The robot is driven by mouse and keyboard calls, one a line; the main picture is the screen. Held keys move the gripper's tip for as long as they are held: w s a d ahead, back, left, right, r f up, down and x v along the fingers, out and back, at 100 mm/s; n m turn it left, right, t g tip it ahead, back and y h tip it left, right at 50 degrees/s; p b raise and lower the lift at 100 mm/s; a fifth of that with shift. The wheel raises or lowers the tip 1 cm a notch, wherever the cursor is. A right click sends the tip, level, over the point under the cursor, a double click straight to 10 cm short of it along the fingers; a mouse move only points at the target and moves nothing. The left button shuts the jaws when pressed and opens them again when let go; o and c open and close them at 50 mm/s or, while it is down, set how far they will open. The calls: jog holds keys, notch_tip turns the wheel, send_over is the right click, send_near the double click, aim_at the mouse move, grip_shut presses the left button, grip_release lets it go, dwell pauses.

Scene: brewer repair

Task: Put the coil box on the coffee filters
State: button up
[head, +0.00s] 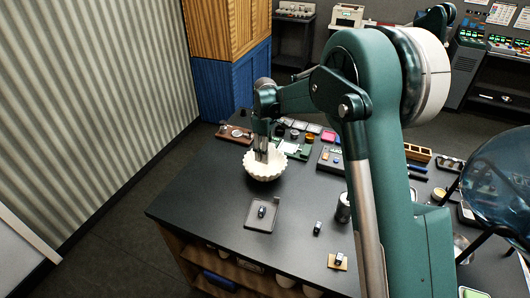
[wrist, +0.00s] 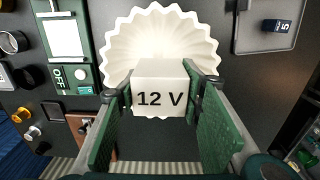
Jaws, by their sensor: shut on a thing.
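The coil box (wrist: 163,88) is a white block marked "12 V" in the wrist view. My gripper (wrist: 165,92) is shut on it, with a green finger pad on each side. The coffee filters (head: 263,172) are a white fluted bowl-shaped stack on the dark bench in the head view. They also show behind the box in the wrist view (wrist: 162,30). In the head view my gripper (head: 262,155) points down into the mouth of the filters. The box is hard to make out there, and I cannot tell whether it touches them.
A grey tray (head: 258,226) with a small dark part lies in front of the filters. A green panel (wrist: 65,45) with an "OFF" switch is beside them. Small parts crowd the bench behind. A metal cup (head: 343,208) stands to the right. The bench's front left is clear.

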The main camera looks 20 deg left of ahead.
jog(key=shift+f, duration=0.1)
jog(key=o, duration=1)
jog(key=shift+r, duration=0.2)
notch_tip(320, 180, up, 12)
jog(key=shift+f, duration=0.1)
dwell(0.5)
jog(key=shift+d, duration=0.1)
